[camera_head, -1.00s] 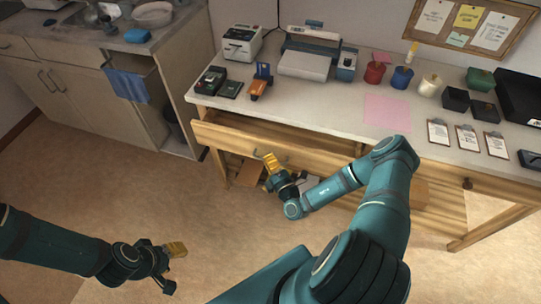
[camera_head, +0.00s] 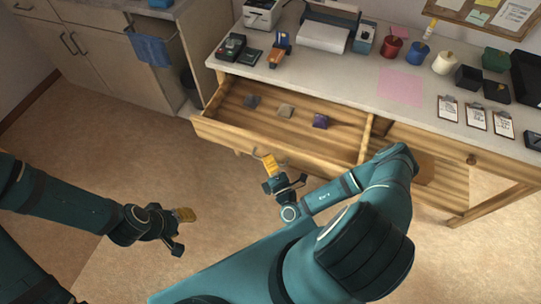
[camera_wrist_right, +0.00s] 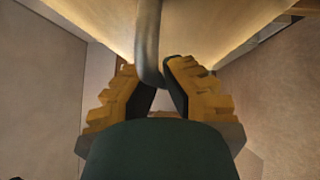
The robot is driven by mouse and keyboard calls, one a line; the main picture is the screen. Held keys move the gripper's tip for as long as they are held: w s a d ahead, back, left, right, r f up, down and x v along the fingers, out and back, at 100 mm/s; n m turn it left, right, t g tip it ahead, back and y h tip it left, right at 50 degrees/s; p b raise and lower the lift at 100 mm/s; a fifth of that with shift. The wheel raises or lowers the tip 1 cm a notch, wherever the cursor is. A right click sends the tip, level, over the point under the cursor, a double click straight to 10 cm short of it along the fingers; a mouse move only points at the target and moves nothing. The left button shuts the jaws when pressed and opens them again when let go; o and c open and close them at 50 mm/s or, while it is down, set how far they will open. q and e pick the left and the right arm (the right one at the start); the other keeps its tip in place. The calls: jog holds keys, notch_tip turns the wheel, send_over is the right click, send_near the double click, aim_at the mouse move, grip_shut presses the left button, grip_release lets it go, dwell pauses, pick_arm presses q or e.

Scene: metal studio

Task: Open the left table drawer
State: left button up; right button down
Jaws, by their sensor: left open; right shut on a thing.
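The left table drawer (camera_head: 235,137) is pulled well out from under the white-topped wooden table (camera_head: 330,82). Several small items lie in it, among them a dark purple box (camera_head: 320,121). My right gripper (camera_head: 267,165) is at the drawer's front. In the right wrist view its yellow-padded fingers (camera_wrist_right: 160,90) are shut around the grey curved handle (camera_wrist_right: 149,45). My left gripper (camera_head: 184,226) is open and empty, low over the floor at the left, apart from the table.
The right drawer (camera_head: 425,143) front has a round knob (camera_head: 471,159). My right arm passes close in front of it. A counter with cabinets (camera_head: 85,60) and a blue towel (camera_head: 150,48) stands at the far left. The floor (camera_head: 120,150) before the left drawer is open.

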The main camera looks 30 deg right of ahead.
jog(key=shift+a+r, duration=0.1)
jog(key=shift+a, duration=0.1)
jog(key=c, duration=1)
grip_release()
jog(key=shift+c, duration=0.2)
jog(key=s+f, duration=0.1)
jog(key=s, duration=1)
jog(key=shift+s+a+f, duration=0.35)
jog(key=shift+s, duration=0.05)
jog(key=shift+a, duration=0.1)
